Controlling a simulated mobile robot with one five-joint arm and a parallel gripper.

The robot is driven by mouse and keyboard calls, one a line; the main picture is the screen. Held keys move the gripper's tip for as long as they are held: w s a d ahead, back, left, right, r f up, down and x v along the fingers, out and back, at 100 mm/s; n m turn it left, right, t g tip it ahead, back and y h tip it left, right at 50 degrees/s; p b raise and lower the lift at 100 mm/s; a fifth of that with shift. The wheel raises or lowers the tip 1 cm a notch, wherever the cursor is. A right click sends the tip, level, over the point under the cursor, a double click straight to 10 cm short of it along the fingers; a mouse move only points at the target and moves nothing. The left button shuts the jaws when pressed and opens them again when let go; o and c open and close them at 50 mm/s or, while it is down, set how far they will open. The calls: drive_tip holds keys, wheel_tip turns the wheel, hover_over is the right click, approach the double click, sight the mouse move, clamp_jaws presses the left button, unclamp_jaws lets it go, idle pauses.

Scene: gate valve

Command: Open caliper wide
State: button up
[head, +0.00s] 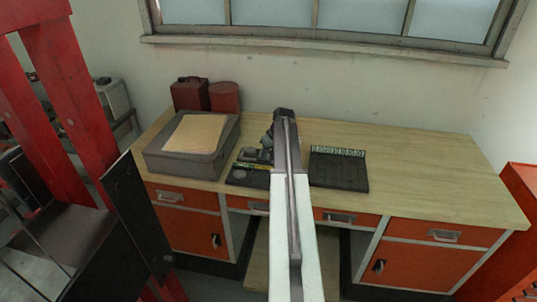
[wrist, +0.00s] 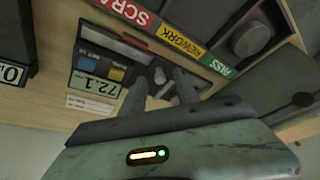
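In the wrist view, which looks upside down, a dark instrument (wrist: 105,62) with blue and yellow buttons and a display reading about 72.1 lies on the bench. I take it to be the caliper; its jaws are not clear. My gripper (wrist: 160,84) has its two grey fingers apart over the instrument. A small rounded grey piece (wrist: 159,75) shows between the fingertips; I cannot tell whether they touch it. In the head view my arm hides most of the instrument, and the fingers cannot be made out.
Beside the instrument is a dark tray (head: 245,180) with SCRAP, REWORK and PASS labels (wrist: 178,36) and a round grey part (wrist: 250,38). A dark labelled rack (head: 338,172) lies to the right. The bench's right side (head: 430,175) is clear.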

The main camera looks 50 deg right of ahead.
drive_tip(key=p+v, duration=0.6)
drive_tip(key=v, duration=0.1)
drive_tip(key=shift+r+p, duration=0.25)
drive_tip(key=shift+p, duration=0.05)
drive_tip(key=shift+s, duration=0.1)
drive_tip(key=shift+a+f, duration=0.1)
